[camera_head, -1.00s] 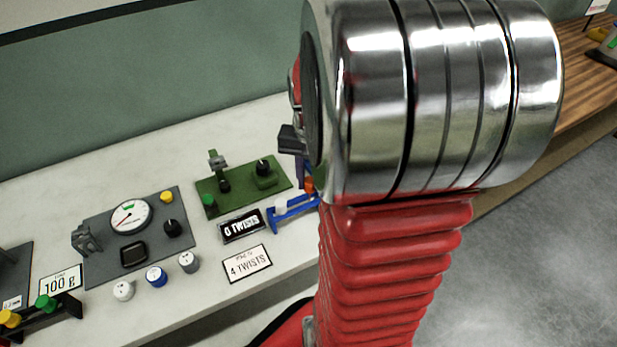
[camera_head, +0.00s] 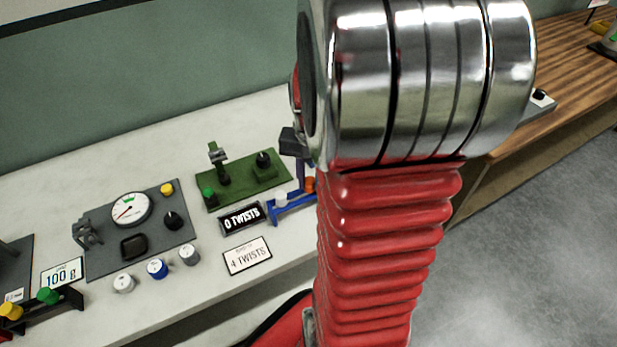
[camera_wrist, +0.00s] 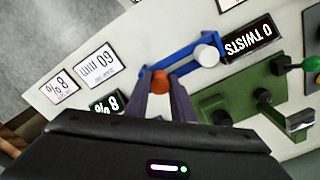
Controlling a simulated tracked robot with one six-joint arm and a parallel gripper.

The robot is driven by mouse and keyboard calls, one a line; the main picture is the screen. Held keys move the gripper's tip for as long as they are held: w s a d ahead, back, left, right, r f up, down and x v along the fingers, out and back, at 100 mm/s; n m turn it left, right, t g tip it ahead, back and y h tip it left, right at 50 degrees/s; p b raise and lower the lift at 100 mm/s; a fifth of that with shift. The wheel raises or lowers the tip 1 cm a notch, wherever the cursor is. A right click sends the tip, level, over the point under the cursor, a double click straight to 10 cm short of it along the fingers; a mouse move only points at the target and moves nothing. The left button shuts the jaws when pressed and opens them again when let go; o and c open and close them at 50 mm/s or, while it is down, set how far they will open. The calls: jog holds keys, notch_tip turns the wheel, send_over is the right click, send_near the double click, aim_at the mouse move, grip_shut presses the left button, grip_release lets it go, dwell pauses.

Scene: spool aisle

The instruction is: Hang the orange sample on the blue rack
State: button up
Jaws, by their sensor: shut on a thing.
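The orange sample (camera_wrist: 160,80) is between the fingertips of my gripper (camera_wrist: 160,84) in the wrist view. My gripper is shut on it, right at the blue rack (camera_wrist: 181,57). A white sample (camera_wrist: 207,54) sits on the other part of the rack. In the head view the blue rack (camera_head: 283,211) stands at the bench front, with the white sample (camera_head: 280,199) on it and the orange sample (camera_head: 309,185) partly hidden by my arm. I cannot tell whether the orange sample rests on the rack or is held just above it.
A green fixture (camera_head: 243,184) stands behind the rack. A "0 TWISTS" display (camera_head: 242,218) and a "4 TWISTS" card (camera_head: 247,256) lie to its left. A grey gauge panel (camera_head: 140,225) is further left.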

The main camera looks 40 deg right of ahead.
jog(key=shift+f, duration=0.4)
jog(key=o, duration=1.1)
notch_tip(320, 180, up, 14)
jog(key=shift+f, duration=0.15)
dwell(0.7)
